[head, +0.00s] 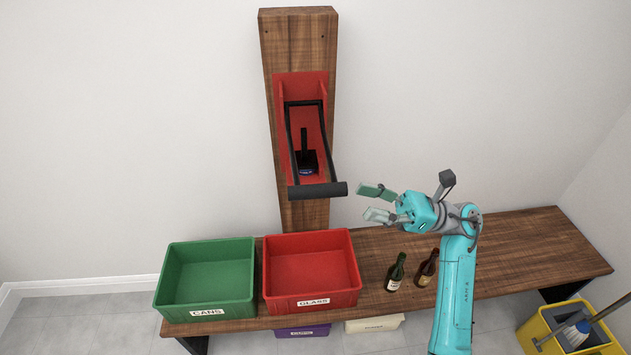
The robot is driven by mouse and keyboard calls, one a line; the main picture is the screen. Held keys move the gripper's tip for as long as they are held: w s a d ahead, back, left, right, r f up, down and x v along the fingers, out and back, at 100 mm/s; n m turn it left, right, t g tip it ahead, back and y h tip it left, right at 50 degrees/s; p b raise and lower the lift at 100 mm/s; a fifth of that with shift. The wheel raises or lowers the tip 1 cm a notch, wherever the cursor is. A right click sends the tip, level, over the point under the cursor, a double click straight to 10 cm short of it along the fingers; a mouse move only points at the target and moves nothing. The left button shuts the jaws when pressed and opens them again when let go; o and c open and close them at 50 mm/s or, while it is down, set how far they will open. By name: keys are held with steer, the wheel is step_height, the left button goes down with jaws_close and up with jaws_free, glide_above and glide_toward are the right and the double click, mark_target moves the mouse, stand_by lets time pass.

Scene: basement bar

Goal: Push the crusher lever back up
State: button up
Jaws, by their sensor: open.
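The crusher (281,130) is a red wall-mounted frame on an upright wooden board. Its black lever (318,189) is swung down, with the grip bar sticking out at the lower end of the frame. Inside the crusher is a black ram with a blue spot at its bottom (306,163); I cannot tell whether a can is under it. My gripper (366,203) is open and empty, just right of the lever's grip bar, its fingers pointing left toward it. A small gap shows between the upper finger and the bar's right end.
On the wooden bench (520,240) stand an empty green CANS bin (207,313), an empty red GLASS bin (312,301) and two dark bottles (396,272), (427,268). A yellow mop bucket (540,335) is at lower right. The wall area right of the board is clear.

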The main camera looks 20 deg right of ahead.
mark_target(303, 187)
steer(key=x, duration=1)
steer(key=shift+w+a+r, duration=0.1)
steer(key=shift+a+r, duration=0.1)
steer(key=shift+a, duration=0.1)
jaws_close()
